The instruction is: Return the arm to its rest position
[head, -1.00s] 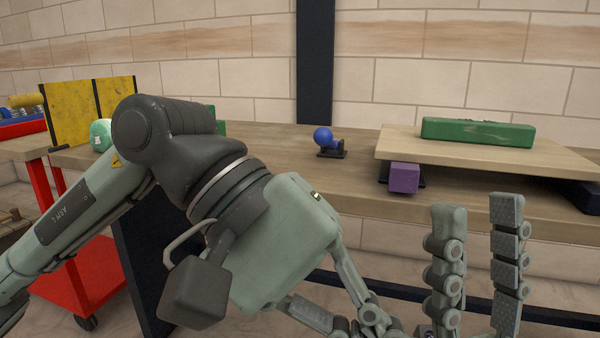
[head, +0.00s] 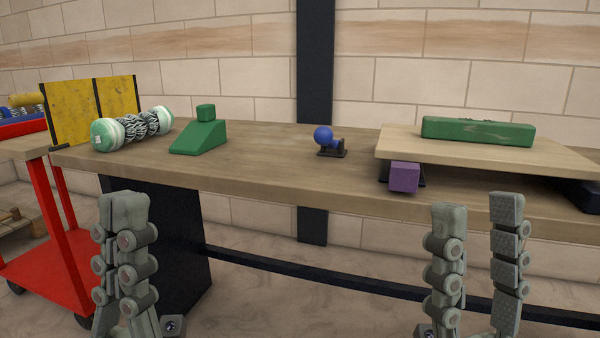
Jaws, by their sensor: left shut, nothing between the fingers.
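My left gripper (head: 124,205) is at the lower left of the head view, pointing up in front of the workbench. Its fingers are together with nothing between them. My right gripper (head: 476,205) is at the lower right, also pointing up. Its two fingers stand clearly apart and it is empty. Neither gripper touches anything on the workbench (head: 270,170). The rest of both arms is out of view.
On the bench are a green-and-white roll with dark mesh (head: 140,124), a green wedge with a small block (head: 199,137), a blue ball on a dark stand (head: 324,137), a purple cube (head: 404,177) and a raised board (head: 470,155) bearing a green bar (head: 478,130). A red cart (head: 60,215) stands left.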

